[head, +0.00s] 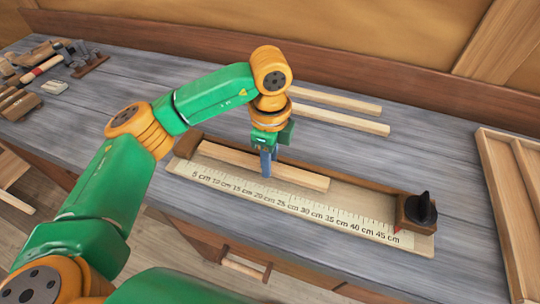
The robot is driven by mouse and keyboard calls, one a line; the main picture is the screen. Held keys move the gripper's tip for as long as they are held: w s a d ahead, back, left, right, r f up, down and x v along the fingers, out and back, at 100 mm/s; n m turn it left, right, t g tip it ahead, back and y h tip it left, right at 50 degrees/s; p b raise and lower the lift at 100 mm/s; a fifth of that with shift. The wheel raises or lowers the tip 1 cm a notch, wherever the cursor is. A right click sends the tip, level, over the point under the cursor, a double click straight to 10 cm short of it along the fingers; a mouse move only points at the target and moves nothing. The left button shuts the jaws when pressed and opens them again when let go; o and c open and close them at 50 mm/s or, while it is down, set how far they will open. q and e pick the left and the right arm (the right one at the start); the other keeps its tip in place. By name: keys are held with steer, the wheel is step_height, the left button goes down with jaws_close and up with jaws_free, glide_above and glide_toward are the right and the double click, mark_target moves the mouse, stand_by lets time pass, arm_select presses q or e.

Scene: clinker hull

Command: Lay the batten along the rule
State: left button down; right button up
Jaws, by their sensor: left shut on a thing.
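The batten (306,179) is a pale wooden strip lying lengthwise on the measuring board, behind the printed rule (300,208) and roughly parallel to it. Its left end is close to the brown end block (187,146); I cannot tell if they touch. Its right end reaches to about the 30 cm region. My left gripper (266,166) points down and is shut on the batten near its middle, hiding a short piece of it. Whether the batten rests fully on the board is hard to tell. My right gripper is not in view.
A brown block with a black knob (421,208) and red pointer stands at the board's right end. Two more pale strips (340,118) lie behind the board. Tools (40,70) clutter the bench's far left. A wooden tray (493,165) is at right. Bare bench lies between.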

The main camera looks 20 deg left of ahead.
arm_select(q)
steer(key=shift+f, duration=0.3)
steer(key=shift+s+a+f, duration=0.1)
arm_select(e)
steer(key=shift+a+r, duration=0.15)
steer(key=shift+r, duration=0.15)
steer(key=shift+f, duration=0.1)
arm_select(q)
steer(key=shift+f+b, duration=0.25)
steer(key=shift+b, duration=0.05)
steer(key=c, duration=0.8)
jaws_free()
steer(key=shift+r, duration=0.1)
steer(key=shift+c, duration=0.2)
steer(key=shift+r, duration=0.1)
